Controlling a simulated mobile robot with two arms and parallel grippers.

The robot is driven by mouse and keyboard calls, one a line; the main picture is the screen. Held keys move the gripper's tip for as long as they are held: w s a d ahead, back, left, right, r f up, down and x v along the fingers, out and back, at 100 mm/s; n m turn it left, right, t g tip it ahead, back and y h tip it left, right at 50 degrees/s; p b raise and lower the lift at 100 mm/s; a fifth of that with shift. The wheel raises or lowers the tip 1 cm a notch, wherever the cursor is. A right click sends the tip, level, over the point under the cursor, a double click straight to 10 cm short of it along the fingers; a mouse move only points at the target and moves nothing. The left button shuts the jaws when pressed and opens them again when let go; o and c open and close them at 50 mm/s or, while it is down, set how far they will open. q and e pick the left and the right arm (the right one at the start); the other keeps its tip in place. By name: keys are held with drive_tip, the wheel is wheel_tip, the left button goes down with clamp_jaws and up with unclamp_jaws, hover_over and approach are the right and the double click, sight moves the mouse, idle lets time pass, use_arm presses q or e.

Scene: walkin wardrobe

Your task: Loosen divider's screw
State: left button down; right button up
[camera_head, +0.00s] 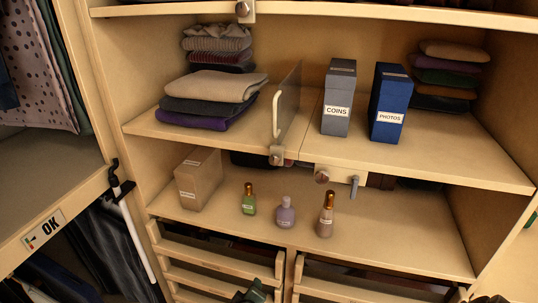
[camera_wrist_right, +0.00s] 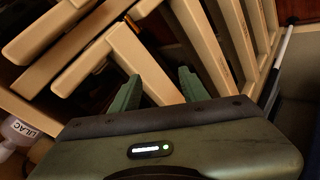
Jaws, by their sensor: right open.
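The dark upright divider (camera_head: 288,105) with a pale handle stands on the middle shelf, between the folded clothes and the boxes. A round metal screw (camera_head: 277,155) sits on a small bracket at its front lower end, at the shelf edge. My right gripper (camera_wrist_right: 158,90) is open, with two green fingers apart and nothing between them, in front of the slatted drawer fronts. A green gripper part (camera_head: 253,292) shows at the bottom edge of the head view, below the shelves and apart from the screw. My left gripper is not clearly seen.
Another round knob (camera_head: 322,175) sits on a plate under the shelf, beside a grey lever (camera_head: 354,186). A COINS box (camera_head: 339,98) and PHOTOS box (camera_head: 390,103) stand right of the divider. Below stand a beige box (camera_head: 198,180), a green bottle (camera_head: 249,200), lilac bottle (camera_head: 285,214) and brown bottle (camera_head: 326,216).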

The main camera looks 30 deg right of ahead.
drive_tip(key=w+r+m+t+h+p, duration=0.2)
drive_tip(key=w+r+m+t+h, duration=0.1)
drive_tip(key=r, duration=1.8)
drive_tip(key=m+h+p, duration=0.2)
drive_tip(key=m+h, duration=0.1)
drive_tip(key=m, duration=0.1)
approach(274, 161)
drive_tip(key=w+a+f, duration=0.2)
drive_tip(key=w+f, duration=0.3)
drive_tip(key=f, duration=0.3)
drive_tip(key=s+d+r+m+h, duration=0.2)
drive_tip(key=s+r+m, duration=0.2)
drive_tip(key=r, duration=0.3)
drive_tip(key=p+x, duration=0.4)
drive_tip(key=x, duration=0.2)
drive_tip(key=shift+w+d+r, duration=0.15)
drive_tip(key=shift+w+d, duration=0.05)
drive_tip(key=shift+d, duration=0.05)
drive_tip(key=shift+w+d, duration=0.25)
drive_tip(key=shift+d, duration=0.05)
drive_tip(key=shift+f, duration=0.2)
clamp_jaws()
